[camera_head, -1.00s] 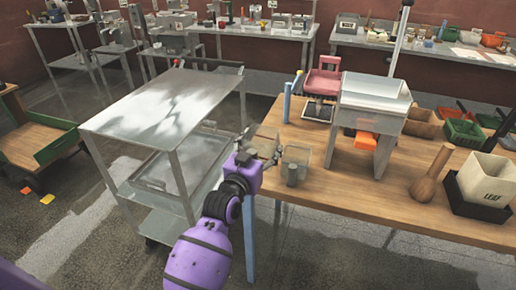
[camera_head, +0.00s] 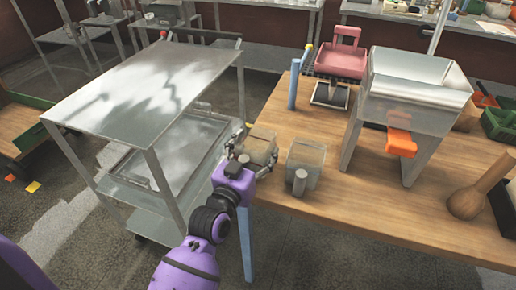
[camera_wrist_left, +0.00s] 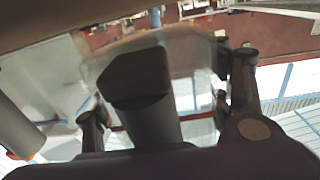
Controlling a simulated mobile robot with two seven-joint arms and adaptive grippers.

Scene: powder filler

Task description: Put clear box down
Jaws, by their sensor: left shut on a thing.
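My left gripper (camera_head: 256,159) is shut on a clear box (camera_head: 262,145) at the left edge of the wooden table (camera_head: 400,215). I cannot tell whether the box touches the tabletop. A second clear box (camera_head: 308,158) stands on the table just right of the gripper, with a small grey cylinder (camera_head: 299,182) at its front. My right gripper is not in view.
A metal filler with a hopper (camera_head: 415,90) and orange part (camera_head: 401,142) stands on the table, right of the boxes. A pink tray device (camera_head: 340,60) and blue post (camera_head: 293,90) are behind. A steel cart (camera_head: 150,85) stands close at left.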

